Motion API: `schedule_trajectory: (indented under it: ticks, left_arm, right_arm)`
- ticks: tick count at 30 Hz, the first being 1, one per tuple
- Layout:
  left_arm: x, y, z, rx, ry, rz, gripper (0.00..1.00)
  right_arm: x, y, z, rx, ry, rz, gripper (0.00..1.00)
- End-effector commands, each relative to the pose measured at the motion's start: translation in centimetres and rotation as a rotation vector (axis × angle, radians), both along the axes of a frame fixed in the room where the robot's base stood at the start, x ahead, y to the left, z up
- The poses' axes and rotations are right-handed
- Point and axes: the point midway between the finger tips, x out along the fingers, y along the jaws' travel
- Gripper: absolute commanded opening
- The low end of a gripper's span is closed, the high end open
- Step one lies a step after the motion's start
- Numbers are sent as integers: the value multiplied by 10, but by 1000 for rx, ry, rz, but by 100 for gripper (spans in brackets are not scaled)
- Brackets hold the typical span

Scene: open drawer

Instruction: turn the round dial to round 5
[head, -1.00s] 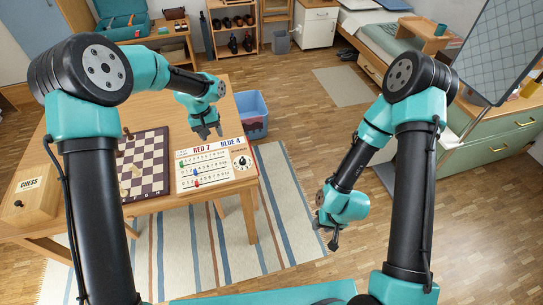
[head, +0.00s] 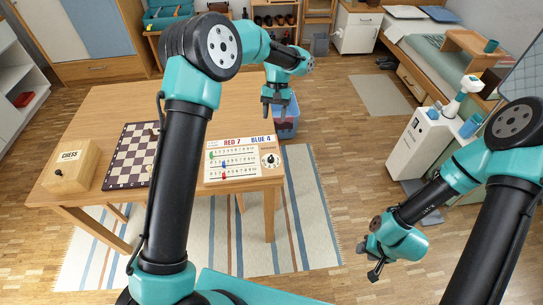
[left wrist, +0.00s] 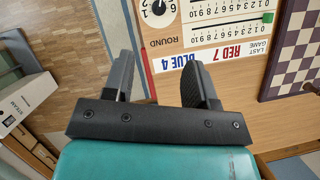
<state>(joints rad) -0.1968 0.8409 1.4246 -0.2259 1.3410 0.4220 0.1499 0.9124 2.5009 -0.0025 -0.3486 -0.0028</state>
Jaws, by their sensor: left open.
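A white scoreboard (head: 231,176) lies on the wooden table and reads RED 7 and BLUE 4. Its round dial (head: 269,161), marked ROUND, is at its right end. My left gripper (head: 275,110) is open and empty, above and beyond the board's far right corner, apart from the dial. In the left wrist view, the dial (left wrist: 159,8) is upside down and cut off by the top edge, ahead of the open left fingers (left wrist: 160,75). Its setting is too small and cropped to tell. My right gripper (head: 368,262) hangs over the floor, its fingers apart and empty.
A chessboard (head: 127,168) and a wooden CHESS box (head: 70,165) stand to the left on the table (head: 110,105).

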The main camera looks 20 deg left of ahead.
Motion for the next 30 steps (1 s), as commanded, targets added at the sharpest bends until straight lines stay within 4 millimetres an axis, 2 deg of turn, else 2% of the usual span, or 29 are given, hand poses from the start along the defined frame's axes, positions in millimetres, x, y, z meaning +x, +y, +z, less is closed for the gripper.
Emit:
schedule_trajectory:
  ticks: [5,24,30]
  left_arm:
    - [-9,0,-20,0,5,-1,52]
    - [-51,-2,-121,1,3,0,52]
    - [-61,-3,-145,-1,1,1,52]
  right_arm:
    - [0,0,0,0,0,0,38]
    - [0,0,0,0,0,0,38]
    - [0,0,0,0,0,0,38]
